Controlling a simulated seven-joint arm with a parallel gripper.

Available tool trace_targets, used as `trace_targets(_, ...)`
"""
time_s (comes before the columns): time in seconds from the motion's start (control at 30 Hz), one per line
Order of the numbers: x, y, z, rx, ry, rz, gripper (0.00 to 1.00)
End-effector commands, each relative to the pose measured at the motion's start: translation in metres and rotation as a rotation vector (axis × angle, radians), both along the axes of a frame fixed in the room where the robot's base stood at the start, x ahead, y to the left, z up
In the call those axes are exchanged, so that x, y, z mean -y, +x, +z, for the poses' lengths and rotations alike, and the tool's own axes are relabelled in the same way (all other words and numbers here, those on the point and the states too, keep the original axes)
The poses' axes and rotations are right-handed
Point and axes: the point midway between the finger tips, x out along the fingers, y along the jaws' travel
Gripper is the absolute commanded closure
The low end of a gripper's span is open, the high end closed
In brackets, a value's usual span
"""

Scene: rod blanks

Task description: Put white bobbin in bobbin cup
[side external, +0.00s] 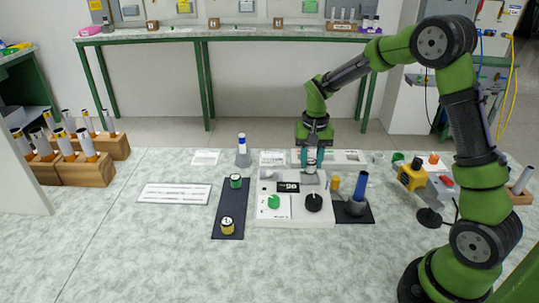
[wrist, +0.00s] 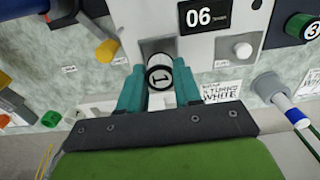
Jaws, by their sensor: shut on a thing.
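My gripper (side external: 312,166) is over the back right part of the white machine (side external: 290,215), fingers pointing down. In the wrist view its teal fingers (wrist: 160,84) are closed on the white bobbin (wrist: 159,76), whose end face carries a black ring and a 1. A grey metal part (side external: 309,179), which looks like the bobbin cup, sits on the machine directly below the fingertips. In the wrist view the bobbin's far end lies against a grey recess. I cannot tell how deep it is in the cup.
A dark strip (side external: 231,205) left of the machine holds a green-topped bobbin (side external: 235,181) and a yellow one (side external: 227,226). A blue-topped holder (side external: 357,195) and a yellow piece (side external: 334,186) stand at the right. A bottle (side external: 242,152) stands behind.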

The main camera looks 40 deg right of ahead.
Motion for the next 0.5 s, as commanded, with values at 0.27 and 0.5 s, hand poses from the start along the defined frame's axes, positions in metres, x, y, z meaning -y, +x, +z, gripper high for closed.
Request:
trace_targets(0.27,0.000,0.000,-0.025,-0.001,0.001,0.000,1.00)
trace_targets(0.5,0.000,0.000,-0.026,-0.001,0.001,0.000,1.00)
